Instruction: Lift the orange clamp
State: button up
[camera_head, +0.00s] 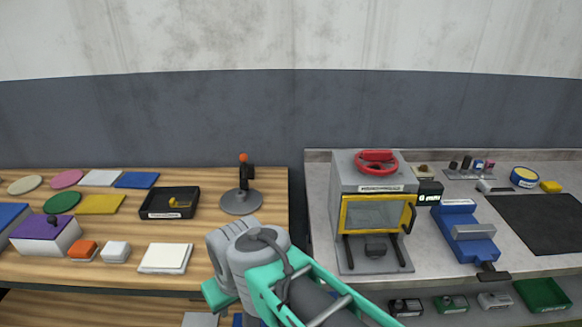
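No thing in view is plainly an orange clamp. A small yellow-orange piece (179,203) lies in a black labelled tray (151,212) on the wooden bench; it is too small to tell its shape. An orange block (82,249) sits near the bench's front edge at the left. An orange knob (243,158) tops a dark stand with a round grey base (240,202). My arm rises from the bottom middle in front of the bench. My gripper's fingers do not show, so what they hold cannot be seen.
The wooden bench (225,246) holds coloured discs and plates, a purple-topped box (45,236) and a white pad (165,258). The grey bench at right holds a yellow-framed cabinet (376,213) with a red wheel (377,161) and a blue vise (463,235). A gap separates the benches.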

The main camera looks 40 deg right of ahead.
aim_at(244, 183)
jog(key=z, duration=0.35)
jog(key=i, duration=0.4)
jog(key=z, duration=0.35)
jog(key=k, duration=1.2)
jog(key=u, duration=1.05)
jog(key=i, duration=1.4)
jog(key=u, duration=0.1)
